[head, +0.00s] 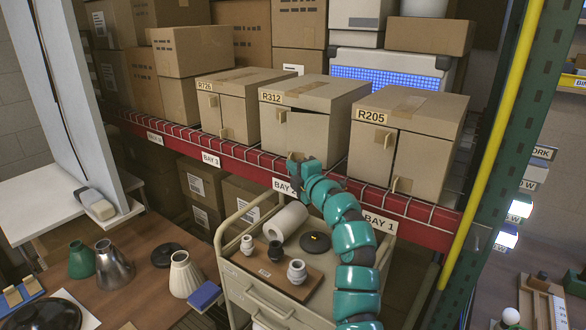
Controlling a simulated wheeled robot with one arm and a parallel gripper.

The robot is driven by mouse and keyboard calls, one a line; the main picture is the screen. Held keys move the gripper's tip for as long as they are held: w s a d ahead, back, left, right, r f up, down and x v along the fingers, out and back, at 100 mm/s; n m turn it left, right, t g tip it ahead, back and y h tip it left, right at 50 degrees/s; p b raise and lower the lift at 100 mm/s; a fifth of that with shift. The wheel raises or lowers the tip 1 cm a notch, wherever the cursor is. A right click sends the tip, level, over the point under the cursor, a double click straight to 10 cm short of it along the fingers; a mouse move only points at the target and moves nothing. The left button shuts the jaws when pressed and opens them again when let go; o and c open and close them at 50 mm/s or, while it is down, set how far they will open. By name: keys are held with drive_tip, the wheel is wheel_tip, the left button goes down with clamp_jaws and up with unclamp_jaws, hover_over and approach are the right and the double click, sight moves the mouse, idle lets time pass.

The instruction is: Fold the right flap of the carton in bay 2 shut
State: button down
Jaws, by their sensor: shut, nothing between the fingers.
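The carton in bay 2, labelled R312 (345,100), stands on the red-edged shelf above the BAY 2 sign (284,188). Its left flap (271,133) has a small tan tab near the top and looks nearly flush. Its right flap (310,138) covers the right part of the front, with a dark gap along its top edge, so it looks slightly ajar. My gripper (296,157) is at the lower front of this carton, near the bottom of the right flap. The fingers are small and partly hidden; I cannot tell whether they touch the flap. It looks shut and empty.
Carton R205 (440,115) stands close on the right, a dark gap between its flaps. Carton R726 (245,80) stands on the left. A green post (510,150) rises at right.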

drive_tip(key=b, duration=0.4)
drive_tip(key=w+f+h+b, duration=0.1)
drive_tip(key=b, duration=0.3)
drive_tip(key=shift+a+f+m, duration=0.2)
drive_tip(key=shift+a+m, duration=0.1)
drive_tip(key=shift+a, duration=0.05)
drive_tip(key=shift+w+h+b, duration=0.1)
drive_tip(key=shift+h+b, duration=0.2)
drive_tip(key=shift+b, duration=0.45)
drive_tip(key=w+m+h+b, duration=0.1)
drive_tip(key=b, duration=0.2)
drive_tip(key=w+r+m+t+h+b, duration=0.1)
drive_tip(key=b, duration=0.2)
drive_tip(key=shift+w+r+t+h, duration=0.25)
drive_tip(key=shift+t+h, duration=0.05)
drive_tip(key=shift+h, duration=0.1)
